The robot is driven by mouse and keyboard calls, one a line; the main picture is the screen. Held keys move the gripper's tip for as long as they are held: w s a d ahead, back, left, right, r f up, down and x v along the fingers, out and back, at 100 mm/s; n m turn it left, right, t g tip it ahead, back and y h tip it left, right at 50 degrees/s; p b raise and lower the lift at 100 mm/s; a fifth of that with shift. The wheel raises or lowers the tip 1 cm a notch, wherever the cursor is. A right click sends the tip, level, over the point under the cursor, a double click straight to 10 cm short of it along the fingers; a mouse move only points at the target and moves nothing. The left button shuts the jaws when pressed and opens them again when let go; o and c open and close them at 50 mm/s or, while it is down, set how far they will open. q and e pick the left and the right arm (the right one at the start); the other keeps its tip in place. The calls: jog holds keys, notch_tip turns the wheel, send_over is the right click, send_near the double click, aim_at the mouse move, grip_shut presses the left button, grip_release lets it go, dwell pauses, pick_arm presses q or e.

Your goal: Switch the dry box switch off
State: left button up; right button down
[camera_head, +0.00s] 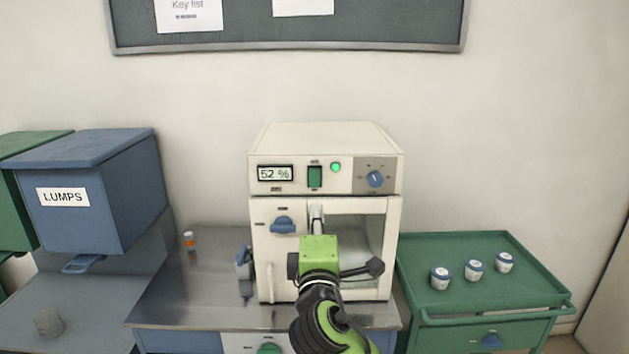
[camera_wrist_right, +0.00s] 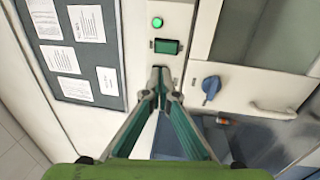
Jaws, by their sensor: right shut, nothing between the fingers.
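The dry box (camera_head: 325,157) is the white cabinet with a "52 %" display (camera_head: 275,174). Its green switch (camera_head: 315,177) sits in the upper panel, beside a lit green lamp (camera_head: 336,167). In the right wrist view the switch (camera_wrist_right: 166,46) and glowing lamp (camera_wrist_right: 157,22) show just beyond my fingertips. Which way the switch is tipped is too small to tell. My right gripper (camera_head: 317,212) is in front of the box, fingers pointing at the panel below the switch. In the right wrist view its fingertips (camera_wrist_right: 163,80) meet with nothing between them, apparently apart from the switch. My left gripper is not in view.
A blue knob (camera_head: 375,179) is right of the lamp; a blue latch (camera_head: 283,225) is on the door. A blue LUMPS bin (camera_head: 90,200) is left; a green cart (camera_head: 450,250) with several jars is right.

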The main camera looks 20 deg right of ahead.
aim_at(316, 173)
jog(key=p+x, duration=0.4)
jog(key=x, duration=0.8)
jog(key=shift+w+d+r, duration=0.1)
jog(key=shift+w+r, duration=0.1)
jog(key=shift+w, duration=0.05)
jog(key=shift+p+x, duration=0.35)
jog(key=shift+x, duration=0.4)
jog(key=shift+f, duration=0.15)
jog(key=shift+w, duration=0.1)
jog(key=shift+w+d, duration=0.1)
jog(key=shift+w, duration=0.05)
